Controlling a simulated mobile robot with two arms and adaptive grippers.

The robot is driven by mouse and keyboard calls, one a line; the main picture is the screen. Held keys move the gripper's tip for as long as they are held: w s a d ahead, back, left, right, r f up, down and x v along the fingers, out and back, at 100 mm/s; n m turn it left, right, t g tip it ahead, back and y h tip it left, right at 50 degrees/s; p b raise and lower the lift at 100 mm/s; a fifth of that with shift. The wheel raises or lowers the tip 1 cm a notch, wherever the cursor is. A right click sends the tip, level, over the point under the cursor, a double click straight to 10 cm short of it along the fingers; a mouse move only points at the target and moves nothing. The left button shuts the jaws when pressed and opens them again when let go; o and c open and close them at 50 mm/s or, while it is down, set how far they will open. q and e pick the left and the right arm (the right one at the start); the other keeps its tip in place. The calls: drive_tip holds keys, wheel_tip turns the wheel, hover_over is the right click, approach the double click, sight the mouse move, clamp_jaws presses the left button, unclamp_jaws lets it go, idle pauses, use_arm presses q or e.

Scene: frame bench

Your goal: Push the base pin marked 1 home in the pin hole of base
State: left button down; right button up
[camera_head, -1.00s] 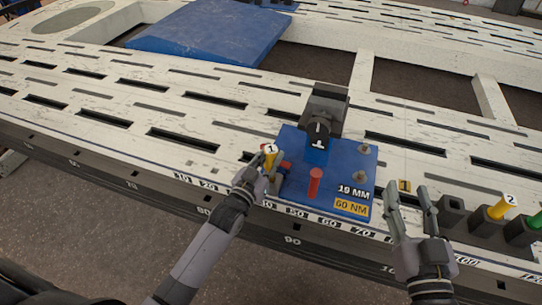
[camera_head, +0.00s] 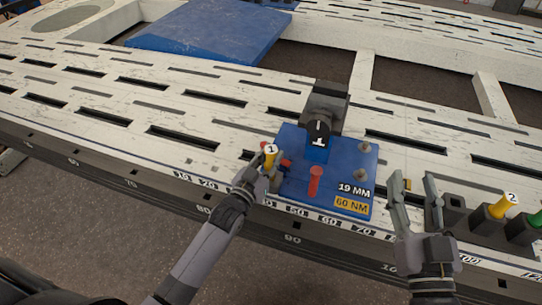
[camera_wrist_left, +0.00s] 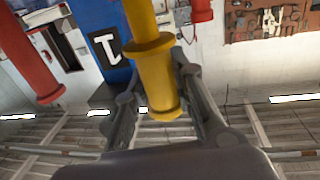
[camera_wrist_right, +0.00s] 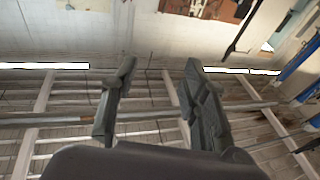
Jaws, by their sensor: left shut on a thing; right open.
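The yellow base pin marked 1 (camera_head: 270,155) is at the left edge of the blue base plate (camera_head: 340,190). My left gripper (camera_head: 266,178) is shut on it; in the left wrist view the yellow pin (camera_wrist_left: 158,85) stands between the two fingers. The pin's lower end and the pin hole are hidden in the head view, so I cannot tell how deep it sits. My right gripper (camera_head: 417,190) is open and empty, right of the base, and its fingers (camera_wrist_right: 150,85) stand apart in the right wrist view.
Red pins (camera_head: 315,181) stand on the base near my left gripper. A black clamp block (camera_head: 325,105) rises at its back. A yellow pin marked 2 (camera_head: 503,206) and a green pin (camera_head: 537,221) stand in dark holders at right. The slotted bench is clear at left.

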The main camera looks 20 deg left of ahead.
use_arm(q)
drive_tip(key=shift+f, duration=0.4)
use_arm(e)
drive_tip(key=shift+s+a+r+t, duration=0.1)
drive_tip(key=shift+s+r+t, duration=0.1)
drive_tip(key=shift+r+t, duration=0.7)
drive_tip(key=shift+r, duration=0.35)
use_arm(q)
drive_tip(key=shift+f+b, duration=0.3)
drive_tip(key=shift+b, duration=0.1)
use_arm(e)
drive_tip(key=shift+s+r+y, duration=0.35)
drive_tip(key=shift+r+y, duration=0.15)
use_arm(q)
drive_tip(key=shift+f, duration=0.2)
use_arm(e)
drive_tip(key=shift+s+r+t, duration=0.25)
drive_tip(key=shift+r+t, duration=0.35)
